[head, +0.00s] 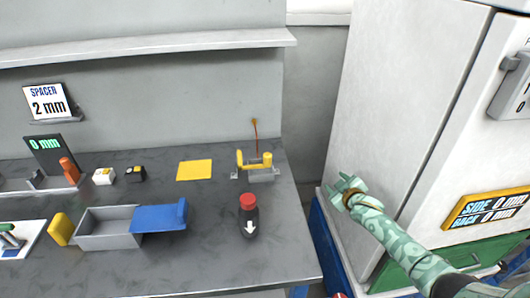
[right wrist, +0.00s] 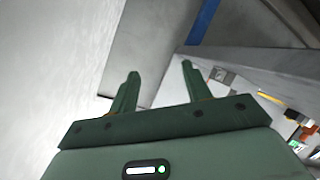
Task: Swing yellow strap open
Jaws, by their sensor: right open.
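The yellow strap (head: 252,162) is part of a small grey fixture (head: 262,176) near the right end of the bench's back. A thin orange stalk stands behind it. The strap appears to lie across the top of the fixture; its exact position is too small to tell. My right gripper (head: 341,184) is open and empty, off the bench's right edge beside the white cabinet. It is well to the right of the strap and not touching it. The right wrist view shows its two fingers apart (right wrist: 160,70) with nothing between them. My left gripper is not in view.
A grey bin with a blue lid (head: 158,218) and a yellow square (head: 194,170) lie to the left. The white cabinet (head: 405,100) rises on the right.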

